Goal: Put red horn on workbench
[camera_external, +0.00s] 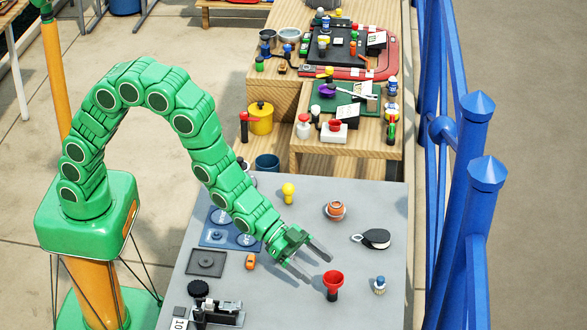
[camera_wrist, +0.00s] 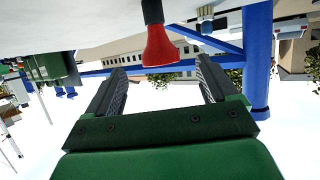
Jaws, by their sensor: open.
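The red horn (camera_external: 333,278) stands upright on the grey table (camera_external: 300,235), with its red bell up and its black part below. My gripper (camera_external: 318,268) is open and empty, its fingers pointing at the horn from the left. In the wrist view, which is upside down, the red horn (camera_wrist: 160,45) shows just beyond the gap between the fingertips (camera_wrist: 159,68). It appears apart from both fingers. Wooden benches (camera_external: 278,95) stand beyond the grey table; I cannot tell which surface is the workbench.
A black pulley block (camera_external: 376,239) and a small blue-and-tan item (camera_external: 379,286) lie near the horn. An orange toy-like item (camera_external: 250,262) and a black device (camera_external: 215,312) are left. A blue railing (camera_external: 480,230) runs along the right. The wooden benches are cluttered.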

